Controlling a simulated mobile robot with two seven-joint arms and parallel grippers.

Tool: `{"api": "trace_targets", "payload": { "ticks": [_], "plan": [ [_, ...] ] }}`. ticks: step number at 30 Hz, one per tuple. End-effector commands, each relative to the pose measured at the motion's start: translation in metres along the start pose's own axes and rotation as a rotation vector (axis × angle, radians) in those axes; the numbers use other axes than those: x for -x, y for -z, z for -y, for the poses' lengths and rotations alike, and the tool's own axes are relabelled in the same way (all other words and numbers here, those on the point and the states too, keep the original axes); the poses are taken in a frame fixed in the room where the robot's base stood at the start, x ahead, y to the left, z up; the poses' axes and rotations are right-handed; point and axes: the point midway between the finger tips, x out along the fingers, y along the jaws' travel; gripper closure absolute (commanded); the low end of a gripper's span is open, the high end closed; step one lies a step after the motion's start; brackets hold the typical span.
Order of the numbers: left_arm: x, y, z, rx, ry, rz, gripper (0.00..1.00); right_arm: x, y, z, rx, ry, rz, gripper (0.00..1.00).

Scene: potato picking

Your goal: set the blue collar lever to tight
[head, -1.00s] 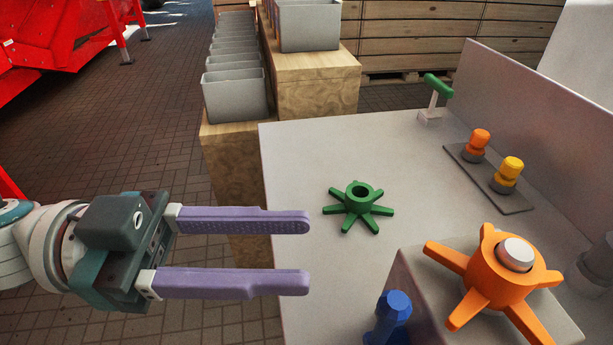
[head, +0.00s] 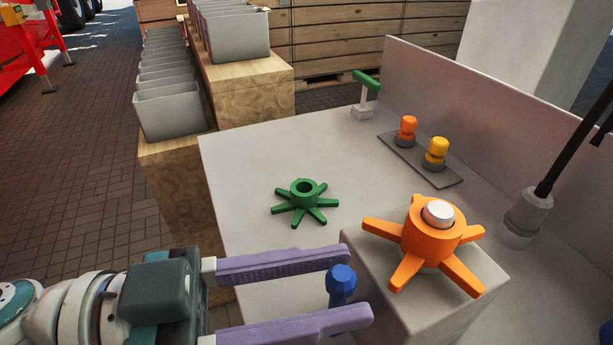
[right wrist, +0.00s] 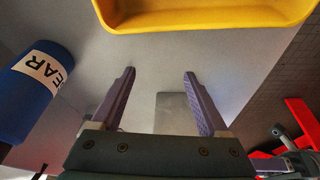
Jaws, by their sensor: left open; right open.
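A blue faceted knob (head: 341,281), which looks like the blue lever's handle, stands upright beside the grey block in the head view. Its lower part is hidden behind the lower finger of my left gripper. My left gripper (head: 350,287) is open, with purple fingers pointing right. In the picture the knob lies between its fingertips, its top overlapping the upper one; I cannot tell if they touch. No tight marking is readable. My right gripper (right wrist: 160,82) is open and empty in the right wrist view, above a grey surface.
An orange spoked handwheel (head: 430,242) sits on the grey block (head: 400,305). A green spoked wheel (head: 302,199) lies behind on the table. Orange (head: 406,130) and yellow (head: 436,153) knobs stand farther back. The right wrist view shows a yellow tray (right wrist: 205,22) and a labelled blue cylinder (right wrist: 30,95).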

Motion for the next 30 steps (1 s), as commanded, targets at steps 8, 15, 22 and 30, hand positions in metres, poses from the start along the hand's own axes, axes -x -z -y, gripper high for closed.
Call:
{"api": "trace_targets", "payload": {
  "ticks": [8,15,22,30],
  "plan": [
    [0.0001,-0.0001,0.0001,0.000,0.000,0.000,0.64,0.0000,0.0001,-0.0002,0.000,0.000,0.000,0.22],
    [0.0003,-0.0001,0.0000,0.000,0.000,0.000,0.91,0.0000,0.0001,-0.0002,0.000,-0.001,0.000,0.22],
    [0.0004,-0.0001,0.0000,0.000,0.000,0.000,1.00,0.0000,0.0000,-0.0003,0.000,-0.001,0.000,0.22],
    [0.0004,0.0000,0.0000,0.000,0.000,0.000,1.00,0.0000,0.0000,-0.0003,0.000,-0.001,0.000,0.22]
  ]
}}
